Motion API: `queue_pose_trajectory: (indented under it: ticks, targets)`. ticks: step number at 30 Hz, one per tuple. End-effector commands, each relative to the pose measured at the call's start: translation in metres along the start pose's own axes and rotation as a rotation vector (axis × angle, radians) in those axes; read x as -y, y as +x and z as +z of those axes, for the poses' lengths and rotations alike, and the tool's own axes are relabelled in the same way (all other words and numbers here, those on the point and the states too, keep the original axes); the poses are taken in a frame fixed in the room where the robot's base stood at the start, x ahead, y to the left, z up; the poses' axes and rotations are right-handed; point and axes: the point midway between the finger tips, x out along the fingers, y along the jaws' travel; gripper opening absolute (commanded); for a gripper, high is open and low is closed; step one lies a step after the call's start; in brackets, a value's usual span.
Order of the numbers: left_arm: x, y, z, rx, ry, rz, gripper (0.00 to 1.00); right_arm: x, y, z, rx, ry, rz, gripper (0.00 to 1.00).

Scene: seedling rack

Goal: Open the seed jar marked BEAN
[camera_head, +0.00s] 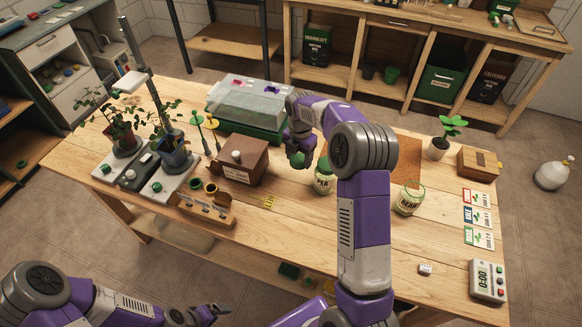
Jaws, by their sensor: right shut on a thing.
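My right gripper (298,150) is above the table's middle and shut on a round green thing (297,160) that looks like a jar lid. My own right arm hides part of the fingers. One glass seed jar (323,182) stands upright just right of the gripper, partly behind my arm. Another labelled jar (408,203) stands upright further right; its label seems to read BEAN, but the print is small. I cannot tell clearly whether its top is covered. My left gripper (216,312) is low at the bottom edge, away from the jars; its fingers are too small to judge.
A brown box (246,160) and a covered seed tray (248,105) stand left of the gripper. Potted plants (120,138) are at the far left. Seed packets (477,215), a timer (487,281) and a small wooden box (478,163) are at the right. The front middle is mostly clear.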

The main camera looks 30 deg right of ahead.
Motion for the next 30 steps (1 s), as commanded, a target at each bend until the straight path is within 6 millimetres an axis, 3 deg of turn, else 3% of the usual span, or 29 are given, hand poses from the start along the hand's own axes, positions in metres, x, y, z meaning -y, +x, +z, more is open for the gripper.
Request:
queue_pose_trajectory:
  ticks: [12,25,26,30]
  targets:
    - [0.006,0.015,-0.001,0.0,0.0,0.0,1.0,0.0,0.058,0.0,-0.001,0.002,-0.001,0.26]
    - [0.006,0.017,-0.001,0.0,0.0,0.0,1.0,0.0,0.064,0.0,0.0,0.002,0.001,0.26]
    - [0.006,0.016,-0.001,0.0,0.0,0.0,1.0,0.0,0.063,0.0,0.0,0.002,0.001,0.67]
    - [0.006,0.016,-0.001,0.0,0.0,0.0,1.0,0.0,0.063,0.0,0.0,0.002,0.001,0.88]
